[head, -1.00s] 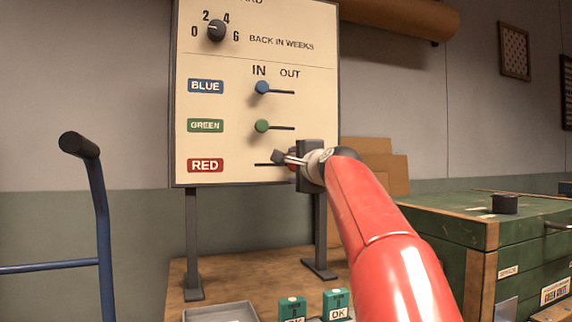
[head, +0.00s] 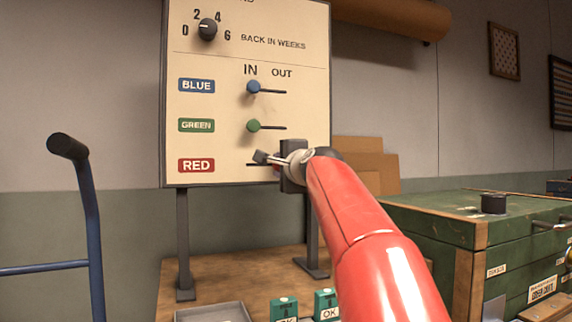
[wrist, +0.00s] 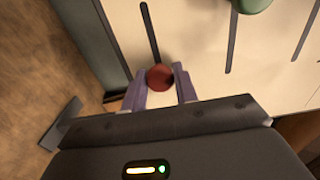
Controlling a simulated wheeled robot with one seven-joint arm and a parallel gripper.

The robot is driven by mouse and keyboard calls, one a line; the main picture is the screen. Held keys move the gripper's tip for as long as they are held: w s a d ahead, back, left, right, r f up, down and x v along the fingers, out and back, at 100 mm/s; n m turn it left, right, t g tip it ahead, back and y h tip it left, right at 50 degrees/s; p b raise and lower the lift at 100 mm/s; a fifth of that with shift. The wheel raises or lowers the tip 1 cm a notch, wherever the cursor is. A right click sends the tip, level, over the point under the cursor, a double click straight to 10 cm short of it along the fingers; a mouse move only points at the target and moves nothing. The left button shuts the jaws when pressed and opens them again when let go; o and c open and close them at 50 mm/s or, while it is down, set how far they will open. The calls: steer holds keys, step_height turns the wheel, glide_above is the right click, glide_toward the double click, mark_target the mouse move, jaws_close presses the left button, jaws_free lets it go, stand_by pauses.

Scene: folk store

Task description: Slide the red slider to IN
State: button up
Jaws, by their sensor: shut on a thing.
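The red slider's knob (wrist: 158,78) sits between the two fingers of my gripper (wrist: 160,72) in the wrist view, with the fingers shut on it. Its dark slot (wrist: 150,35) runs away from the knob toward the top of the picture. In the head view my gripper (head: 268,158) is at the red row of the board (head: 215,140) and hides most of the knob. The bare slot (head: 252,164) shows left of the gripper, toward the IN side. The knob is toward the OUT side. The RED label (head: 196,165) is further left.
The blue knob (head: 253,87) and green knob (head: 253,126) stand under IN in the rows above. A dial (head: 207,29) is at the top. A tray (head: 215,312) and green boxes (head: 284,308) lie below. A green chest (head: 430,215) is at the right.

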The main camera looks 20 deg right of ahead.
mark_target(251, 165)
steer(key=shift+a+p, duration=1.85)
steer(key=shift+a, duration=1.25)
steer(key=o, duration=0.9)
steer(key=shift+s+b, duration=1.75)
steer(key=shift+s, duration=2.75)
